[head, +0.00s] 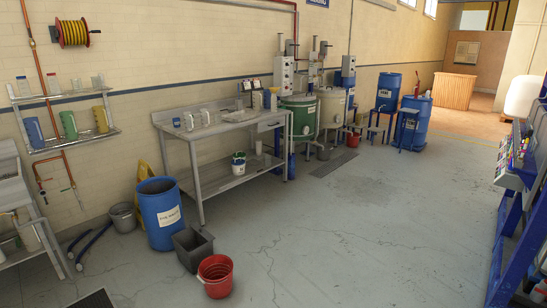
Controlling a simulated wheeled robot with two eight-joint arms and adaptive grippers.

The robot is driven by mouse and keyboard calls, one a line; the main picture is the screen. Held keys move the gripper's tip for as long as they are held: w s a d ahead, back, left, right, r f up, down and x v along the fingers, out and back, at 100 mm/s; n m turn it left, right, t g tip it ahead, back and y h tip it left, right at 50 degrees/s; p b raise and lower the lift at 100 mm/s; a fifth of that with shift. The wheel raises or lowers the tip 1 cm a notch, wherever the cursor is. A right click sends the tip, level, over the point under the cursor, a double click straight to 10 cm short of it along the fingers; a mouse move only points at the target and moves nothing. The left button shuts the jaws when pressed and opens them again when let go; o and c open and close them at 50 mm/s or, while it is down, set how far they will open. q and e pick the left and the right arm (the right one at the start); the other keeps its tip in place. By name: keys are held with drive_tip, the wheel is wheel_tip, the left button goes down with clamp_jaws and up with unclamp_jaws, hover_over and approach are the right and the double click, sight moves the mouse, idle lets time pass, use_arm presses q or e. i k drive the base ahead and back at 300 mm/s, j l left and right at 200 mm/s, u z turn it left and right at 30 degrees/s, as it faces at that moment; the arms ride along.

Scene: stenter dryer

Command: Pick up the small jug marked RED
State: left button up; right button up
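No marking that reads RED is legible from here, so I cannot tell which jug is the one named. Several pale or clear jugs stand on the metal workbench (228,124), among them one near its left end (189,120) and one beside it (206,116). A blue jug (34,131), a green jug (69,124) and a yellow jug (101,118) stand on the lower shelf of the wall rack at the left. Clear vessels (54,84) stand on its upper shelf. Neither of my grippers is in view.
A blue drum (162,228), a grey square bin (192,250) and a red bucket (215,277) stand on the floor before the workbench's left end. A grey bucket (123,217) is by the wall. Blue racking (517,235) lines the right. The middle floor is clear.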

sight(204, 114)
drive_tip(key=i, duration=3.15)
drive_tip(key=i+u, duration=0.1)
drive_tip(key=i, duration=0.45)
drive_tip(key=i+u, duration=0.15)
drive_tip(key=i, duration=0.35)
drive_tip(key=i+l+u, duration=0.1)
drive_tip(key=i, duration=0.45)
drive_tip(key=i+l+u, duration=0.15)
drive_tip(key=i, duration=0.4)
drive_tip(key=i+l+u, duration=0.1)
drive_tip(key=i, duration=0.4)
drive_tip(key=i+l+u, duration=0.1)
drive_tip(key=u, duration=0.2)
drive_tip(key=l+u, duration=0.1)
drive_tip(key=u, duration=1.2)
drive_tip(key=i+l, duration=0.05)
